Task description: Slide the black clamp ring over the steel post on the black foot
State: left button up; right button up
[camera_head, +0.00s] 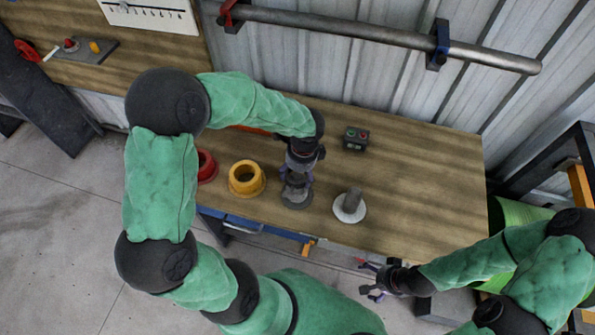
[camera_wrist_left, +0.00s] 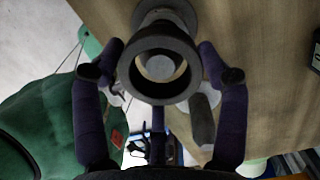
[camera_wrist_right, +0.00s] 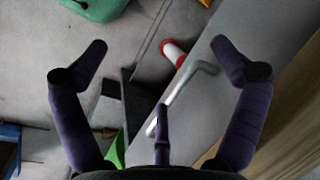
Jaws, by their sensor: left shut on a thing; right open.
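My left gripper (camera_head: 297,172) is over the table, shut on the black clamp ring (camera_wrist_left: 160,95), which sits between its fingers in the left wrist view. A light round end, seemingly the steel post (camera_wrist_left: 158,68), shows through the ring's hole. I cannot tell how far the ring is around the post. The dark foot (camera_head: 297,202) stands on the table directly below the gripper; the gripper hides most of its post. My right gripper (camera_head: 369,280) is open and empty, off the table's front edge; its spread fingers show in the right wrist view (camera_wrist_right: 160,48).
A grey post on a white foot (camera_head: 350,211) stands just right. A yellow collar (camera_head: 246,191) and a red one (camera_head: 207,167) are on the left. A button box (camera_head: 356,138) stands behind. The table's right part (camera_head: 430,180) is clear.

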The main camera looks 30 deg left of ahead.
pick_arm(q)
jog(key=shift+f+b, duration=1.05)
jog(key=shift+f, duration=0.5)
jog(key=o, duration=1.7)
send_near(298, 177)
jog(key=shift+w+r, duration=0.15)
jog(key=shift+r, duration=0.25)
